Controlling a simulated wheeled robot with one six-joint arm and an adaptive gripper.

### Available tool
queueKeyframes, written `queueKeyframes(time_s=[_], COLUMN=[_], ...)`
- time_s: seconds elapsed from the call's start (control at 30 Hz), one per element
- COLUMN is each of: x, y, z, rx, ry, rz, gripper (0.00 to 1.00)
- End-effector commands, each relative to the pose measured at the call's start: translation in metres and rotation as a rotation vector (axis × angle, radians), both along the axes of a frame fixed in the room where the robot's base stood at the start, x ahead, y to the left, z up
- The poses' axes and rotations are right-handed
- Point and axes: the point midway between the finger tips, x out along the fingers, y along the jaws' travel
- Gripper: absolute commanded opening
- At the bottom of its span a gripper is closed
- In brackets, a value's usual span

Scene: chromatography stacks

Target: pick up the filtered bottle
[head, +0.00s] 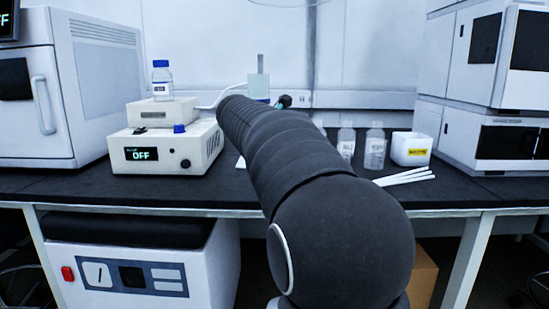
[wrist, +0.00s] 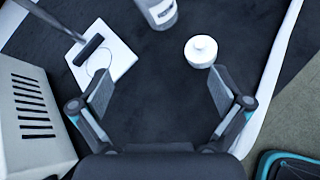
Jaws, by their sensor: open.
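My gripper (wrist: 158,102) is open and empty in the wrist view, its two fingers wide apart above the dark bench top. Beyond the right fingertip is a round white capped item (wrist: 201,51), seen from above, apart from the fingers. A bottle with a white label (wrist: 160,12) is cut by the top edge. In the head view, two clear bottles (head: 346,142) (head: 375,147) stand on the bench right of my arm. A blue-capped bottle (head: 162,80) stands on the left instrument. I cannot tell which one is filtered.
An instrument reading OFF (head: 150,154) stands at left; a vented box (wrist: 30,115) fills the wrist view's left side. A stand on a white base (wrist: 100,55) is nearby. A white bin (head: 411,148) and white strips (head: 405,177) lie at right. The bench has a pale edge (wrist: 272,75).

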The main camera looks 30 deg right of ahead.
Motion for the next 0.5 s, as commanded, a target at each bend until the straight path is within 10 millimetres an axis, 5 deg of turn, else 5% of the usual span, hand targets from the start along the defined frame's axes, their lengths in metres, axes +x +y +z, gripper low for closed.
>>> queueKeyframes(time_s=[0.13,0.5], x=[0.029,0.052], y=[-0.033,-0.075], z=[0.006,0.000], rx=[-0.173,-0.269], ry=[0.144,0.235], rz=[0.051,0.074], gripper=[1.00,1.00])
